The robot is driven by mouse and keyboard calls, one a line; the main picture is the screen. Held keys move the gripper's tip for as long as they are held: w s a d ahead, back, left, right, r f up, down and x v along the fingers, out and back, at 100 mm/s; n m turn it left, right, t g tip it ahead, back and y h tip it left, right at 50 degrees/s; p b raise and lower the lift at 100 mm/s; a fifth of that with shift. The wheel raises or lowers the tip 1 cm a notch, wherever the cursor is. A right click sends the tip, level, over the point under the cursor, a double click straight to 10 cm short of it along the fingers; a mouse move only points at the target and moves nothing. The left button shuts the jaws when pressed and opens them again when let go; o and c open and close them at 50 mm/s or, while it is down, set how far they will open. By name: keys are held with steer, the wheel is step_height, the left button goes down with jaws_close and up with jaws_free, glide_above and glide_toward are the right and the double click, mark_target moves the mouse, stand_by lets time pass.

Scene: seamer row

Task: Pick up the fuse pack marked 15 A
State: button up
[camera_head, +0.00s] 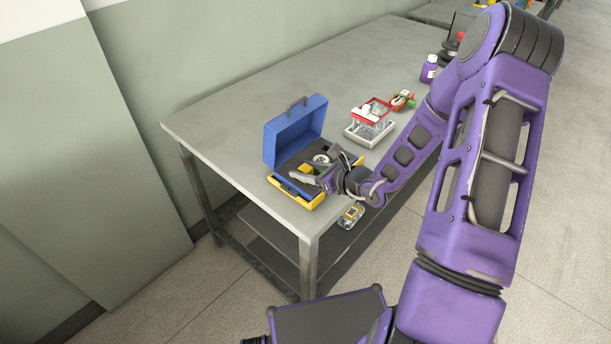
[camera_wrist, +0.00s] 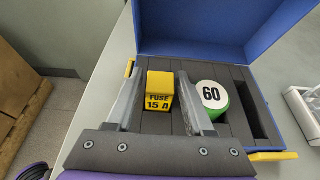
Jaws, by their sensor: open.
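The fuse pack (camera_wrist: 159,92) is a yellow block with "FUSE 15 A" on it, in the wrist view. It stands in the dark foam of the open blue case (camera_wrist: 215,25), in the left part. My gripper (camera_wrist: 160,80) is open, with one finger on each side of the fuse pack in that view. I cannot tell whether the fingers touch it. In the head view my gripper (camera_head: 314,172) is over the blue case (camera_head: 288,140), and my wrist hides part of the case's inside.
A white and green round item marked 60 (camera_wrist: 211,96) sits just right of my right finger. An empty-looking slot (camera_wrist: 256,109) lies farther right. A white tray with a red-framed item (camera_head: 370,130) stands beyond the case. The table (camera_head: 215,120) is bare to the left.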

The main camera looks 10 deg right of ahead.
jaws_close()
steer(key=shift+r, duration=0.1)
